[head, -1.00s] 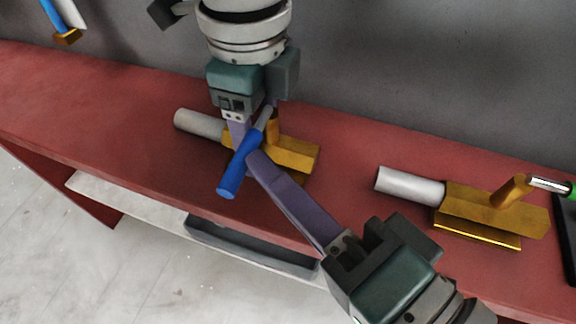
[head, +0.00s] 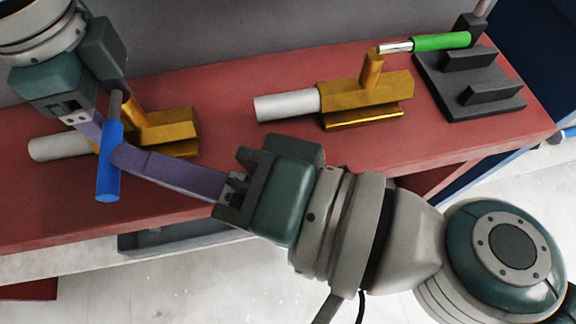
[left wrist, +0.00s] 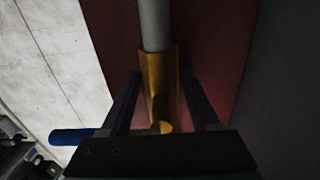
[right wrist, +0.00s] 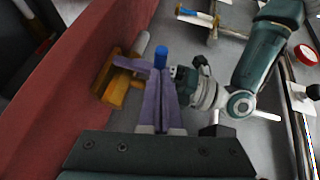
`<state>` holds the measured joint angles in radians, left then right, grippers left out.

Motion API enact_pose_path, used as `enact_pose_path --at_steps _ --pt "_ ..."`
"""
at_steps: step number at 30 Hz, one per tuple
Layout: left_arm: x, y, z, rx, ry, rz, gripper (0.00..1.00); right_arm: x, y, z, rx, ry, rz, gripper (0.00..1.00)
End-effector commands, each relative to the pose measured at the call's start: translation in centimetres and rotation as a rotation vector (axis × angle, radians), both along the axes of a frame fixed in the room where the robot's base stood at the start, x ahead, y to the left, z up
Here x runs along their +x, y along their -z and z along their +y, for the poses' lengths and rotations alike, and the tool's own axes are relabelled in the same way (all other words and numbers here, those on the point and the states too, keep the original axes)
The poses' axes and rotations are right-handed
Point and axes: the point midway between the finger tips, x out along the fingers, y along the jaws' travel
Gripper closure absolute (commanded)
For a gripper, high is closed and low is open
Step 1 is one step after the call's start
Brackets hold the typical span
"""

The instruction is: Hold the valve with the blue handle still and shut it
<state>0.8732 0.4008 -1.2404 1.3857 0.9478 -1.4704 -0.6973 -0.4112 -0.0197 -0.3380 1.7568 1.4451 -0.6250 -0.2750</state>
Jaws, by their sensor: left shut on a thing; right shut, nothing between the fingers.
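The valve with the blue handle has a brass body (head: 170,125) and a white pipe (head: 52,147) at the left of the head view. Its blue handle (head: 108,172) stands crosswise to the pipe. My left gripper (head: 104,122) reaches down from above and is shut on the brass body, which shows between its fingers in the left wrist view (left wrist: 160,85). My right gripper (head: 118,156) is shut and empty. Its fingertips are at the right side of the blue handle; I cannot tell whether they touch. The fingers also show beside the handle in the right wrist view (right wrist: 160,78).
A second brass valve (head: 365,95) with a green handle (head: 442,42) stands to the right on the red bench (head: 420,150). A dark stepped block (head: 470,85) is at the bench's right end. A grey wall rises behind the bench.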

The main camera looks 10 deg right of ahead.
Motion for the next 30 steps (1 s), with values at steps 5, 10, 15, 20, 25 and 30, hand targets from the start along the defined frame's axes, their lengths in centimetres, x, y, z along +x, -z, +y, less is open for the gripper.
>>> enact_pose_path --at_steps 5,10,15,20,25,30 --pt "0.0 0.0 0.0 -0.001 0.001 -0.002 1.00 -0.4 -0.6 -3.7 -0.005 0.011 -0.001 1.00" --pt "0.1 0.0 0.1 0.003 0.001 -0.001 1.00 -3.5 -1.3 -6.5 -0.003 0.013 0.000 1.00" --pt "0.1 0.0 0.2 0.005 0.001 -0.001 1.00 -5.7 -1.9 -8.6 -0.001 0.016 -0.003 1.00" --pt "0.1 -0.1 0.2 0.006 0.001 -0.001 1.00 -6.7 -2.1 -9.6 0.000 0.017 -0.006 1.00" --pt "0.1 -0.1 0.3 0.007 0.000 -0.001 1.00 -6.8 -2.2 -9.8 0.000 0.017 -0.009 1.00" --pt "0.1 -0.1 0.3 0.007 0.000 -0.001 0.33 -6.8 -2.2 -9.8 0.000 0.018 -0.009 1.00"
